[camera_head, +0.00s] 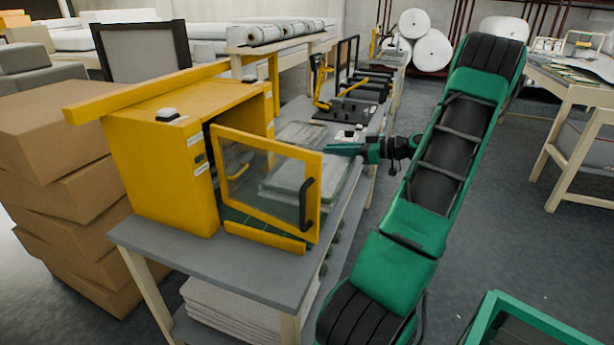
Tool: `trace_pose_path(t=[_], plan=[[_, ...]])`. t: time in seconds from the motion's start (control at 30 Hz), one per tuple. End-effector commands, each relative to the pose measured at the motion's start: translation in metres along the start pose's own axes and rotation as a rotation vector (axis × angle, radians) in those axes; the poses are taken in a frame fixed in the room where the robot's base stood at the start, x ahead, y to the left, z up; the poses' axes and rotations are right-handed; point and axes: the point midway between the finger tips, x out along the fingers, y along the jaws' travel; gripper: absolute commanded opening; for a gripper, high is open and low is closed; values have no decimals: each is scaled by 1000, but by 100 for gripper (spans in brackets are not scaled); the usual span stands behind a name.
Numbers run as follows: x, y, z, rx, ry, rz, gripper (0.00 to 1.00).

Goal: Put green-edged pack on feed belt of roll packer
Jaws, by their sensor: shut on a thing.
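The yellow machine (165,170) stands on a grey bench, and its yellow-framed clear door (312,215) is swung open towards me. I take it for the roll packer. A green surface, perhaps the feed belt, shows low behind the door pane. My gripper (332,150) points left at the door's upper right edge. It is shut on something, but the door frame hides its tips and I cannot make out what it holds. Pale flat packs (300,182) show blurred through the pane. Another flat pale pack (302,133) lies farther back. I cannot make out a green edge on any pack.
Stacked cardboard boxes (60,150) stand left of the bench (195,262). Black and yellow equipment (345,100) occupies its far end. A wooden table (575,90) stands at right. Bare floor (500,230) lies between. White rolls (430,50) are at the back.

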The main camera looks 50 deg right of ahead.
Motion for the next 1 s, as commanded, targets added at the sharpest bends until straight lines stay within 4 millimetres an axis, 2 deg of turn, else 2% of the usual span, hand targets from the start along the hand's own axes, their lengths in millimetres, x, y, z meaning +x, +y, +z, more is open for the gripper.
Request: trace_pose_path(t=[0.1,0.33,0.57,0.8,1.0], plan=[[27,-7,9,2,2,-5,0],[60,-13,21,0,1,-3,0],[68,-14,31,1,0,-2,0],[76,-15,60,1,1,-4,0],[76,-15,62,-2,0,-4,0]])
